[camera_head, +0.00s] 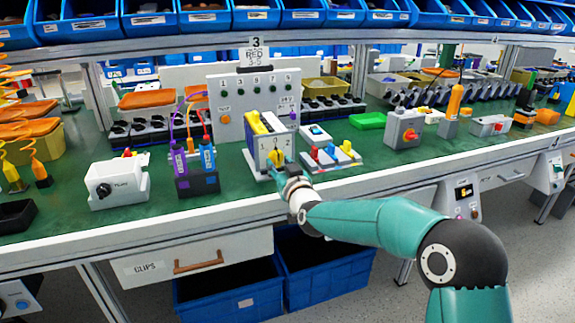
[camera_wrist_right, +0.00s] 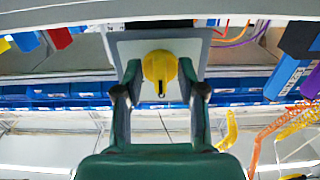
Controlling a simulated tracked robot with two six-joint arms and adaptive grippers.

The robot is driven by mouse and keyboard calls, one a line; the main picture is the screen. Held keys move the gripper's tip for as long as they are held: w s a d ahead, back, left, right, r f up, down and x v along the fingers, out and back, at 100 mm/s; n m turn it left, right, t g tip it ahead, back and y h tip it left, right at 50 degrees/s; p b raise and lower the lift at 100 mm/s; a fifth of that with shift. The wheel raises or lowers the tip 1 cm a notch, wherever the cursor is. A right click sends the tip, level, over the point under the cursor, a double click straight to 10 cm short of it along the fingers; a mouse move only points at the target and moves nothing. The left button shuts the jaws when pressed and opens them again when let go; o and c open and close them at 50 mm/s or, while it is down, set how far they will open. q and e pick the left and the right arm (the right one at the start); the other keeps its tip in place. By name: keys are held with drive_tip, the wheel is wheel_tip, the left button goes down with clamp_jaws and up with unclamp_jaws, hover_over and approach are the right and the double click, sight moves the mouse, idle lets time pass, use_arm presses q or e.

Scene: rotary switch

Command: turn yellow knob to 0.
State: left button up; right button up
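The yellow knob (camera_head: 276,157) is on the front of a grey switch box (camera_head: 262,159) near the front of the green bench. In the right wrist view the knob (camera_wrist_right: 160,68) is seen close up, with a dark mark at its lower edge. My right gripper (camera_head: 281,168) is right in front of the box and partly covers its front. In the wrist view the right gripper (camera_wrist_right: 161,92) is open, with one finger on each side of the knob and a visible gap to both. My left gripper is not in view.
A white box with a black knob (camera_head: 104,190) and a dark holder with purple and blue tools (camera_head: 197,184) stand to the left. A block with coloured pieces (camera_head: 333,154) stands close on the right. A box with a red button (camera_head: 406,128) is farther right.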

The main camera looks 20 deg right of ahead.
drive_tip(key=s, duration=1.2)
drive_tip(key=shift+d, duration=0.2)
